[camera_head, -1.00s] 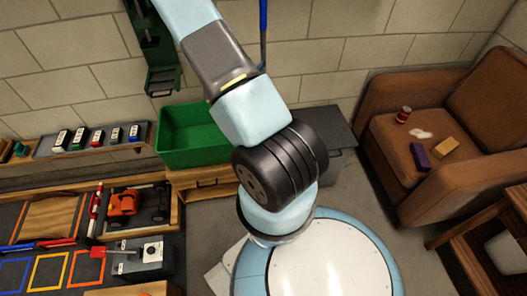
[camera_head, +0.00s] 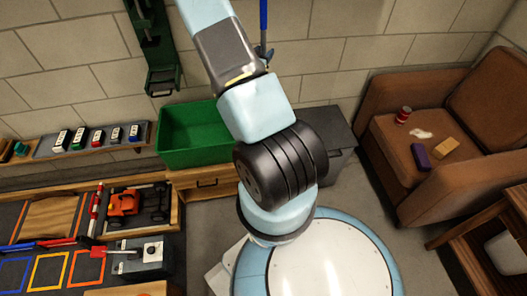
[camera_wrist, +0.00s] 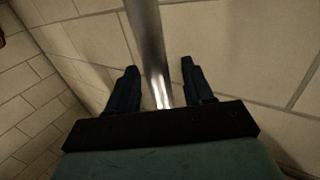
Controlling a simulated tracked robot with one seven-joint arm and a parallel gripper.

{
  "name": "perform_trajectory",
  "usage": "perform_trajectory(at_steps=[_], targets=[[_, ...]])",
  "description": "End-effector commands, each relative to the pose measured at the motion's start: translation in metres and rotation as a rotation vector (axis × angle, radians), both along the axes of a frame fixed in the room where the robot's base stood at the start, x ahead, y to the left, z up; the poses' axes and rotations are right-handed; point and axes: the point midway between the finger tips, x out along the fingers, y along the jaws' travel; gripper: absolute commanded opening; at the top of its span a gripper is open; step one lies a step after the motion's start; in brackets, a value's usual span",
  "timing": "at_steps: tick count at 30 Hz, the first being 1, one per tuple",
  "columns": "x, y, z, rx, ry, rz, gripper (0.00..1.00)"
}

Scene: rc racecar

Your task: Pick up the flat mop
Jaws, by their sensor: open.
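In the wrist view my gripper (camera_wrist: 160,66) is open, its two dark fingers apart. A grey metal pole (camera_wrist: 148,30) runs down between the fingers toward the palm, with a gap on each side; it looks like a handle shaft. I cannot tell how deep it sits between them.
A green bin (camera_head: 187,137) stands on a wooden drawer unit (camera_head: 205,183) behind my arm. A dark grey box (camera_head: 340,140) is beside it. A brown armchair (camera_head: 430,185) with small items is at right. A shelf (camera_head: 60,140) runs along the left wall.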

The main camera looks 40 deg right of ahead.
Motion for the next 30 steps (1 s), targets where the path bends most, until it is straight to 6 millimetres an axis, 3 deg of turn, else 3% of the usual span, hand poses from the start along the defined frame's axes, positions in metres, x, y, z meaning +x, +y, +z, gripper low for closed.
perform_trajectory(at_steps=[4,20,30], targets=[[-0.0002,0.0001,0.0000,0.000,0.000,0.000,0.50],[-0.0003,0.0003,0.0001,0.000,0.000,0.000,0.00],[-0.0011,0.0002,0.0041,-0.001,-0.003,-0.001,0.00]])
